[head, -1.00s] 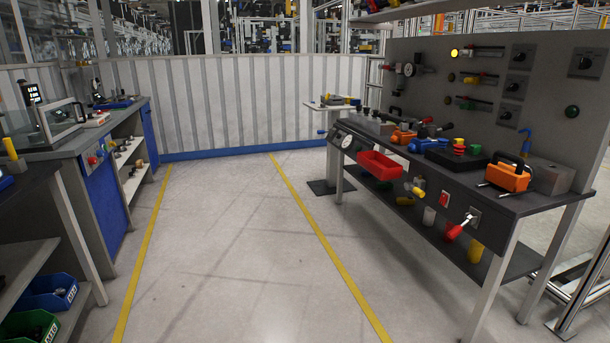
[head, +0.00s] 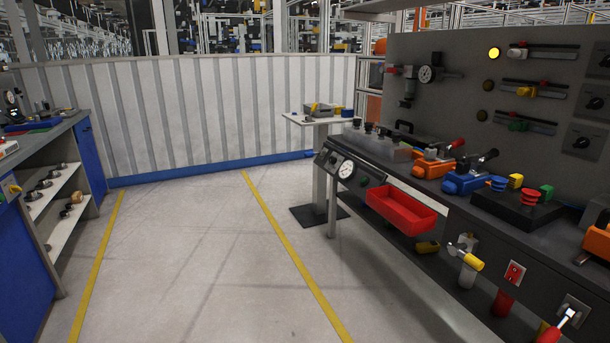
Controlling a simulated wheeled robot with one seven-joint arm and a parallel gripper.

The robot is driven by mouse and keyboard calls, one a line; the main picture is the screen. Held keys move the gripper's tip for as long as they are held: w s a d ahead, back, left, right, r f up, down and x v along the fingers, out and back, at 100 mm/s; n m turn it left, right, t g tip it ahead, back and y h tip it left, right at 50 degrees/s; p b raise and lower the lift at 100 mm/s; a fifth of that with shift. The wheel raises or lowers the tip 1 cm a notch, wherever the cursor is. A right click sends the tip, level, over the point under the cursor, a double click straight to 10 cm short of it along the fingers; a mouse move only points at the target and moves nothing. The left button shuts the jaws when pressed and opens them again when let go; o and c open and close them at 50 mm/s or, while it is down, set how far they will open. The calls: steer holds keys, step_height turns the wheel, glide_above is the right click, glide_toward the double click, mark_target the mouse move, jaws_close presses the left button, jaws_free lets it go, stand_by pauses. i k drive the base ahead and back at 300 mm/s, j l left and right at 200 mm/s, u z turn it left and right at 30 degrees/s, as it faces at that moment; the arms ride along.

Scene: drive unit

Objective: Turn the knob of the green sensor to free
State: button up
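The green sensor (head: 518,126) sits on the lowest of the three rails on the upright grey panel at the right. A small dark lamp (head: 482,115) is at that rail's left end. A black rotary knob (head: 582,142) on a dark square plate is to the right of the green sensor; its setting is too small to read. A yellow sensor (head: 526,92) is on the middle rail, with another knob (head: 595,103) to its right. The top rail (head: 545,51) has a lit yellow lamp (head: 494,53) at its left. My gripper is not in view.
The workbench (head: 400,178) stands below the panel, with a red bin (head: 400,209) and yellow-handled lever (head: 466,257) at its front. A small side table (head: 315,119) stands beyond it. Shelves (head: 65,205) are at the left. The floor (head: 200,260) between is clear.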

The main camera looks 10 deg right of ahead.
mark_target(582, 142)
steer(key=i+j+z, duration=0.15)
steer(key=i+z, duration=0.35)
steer(key=i+j+z, duration=0.3)
steer(key=i+z, duration=0.2)
steer(key=i+j+z, duration=0.5)
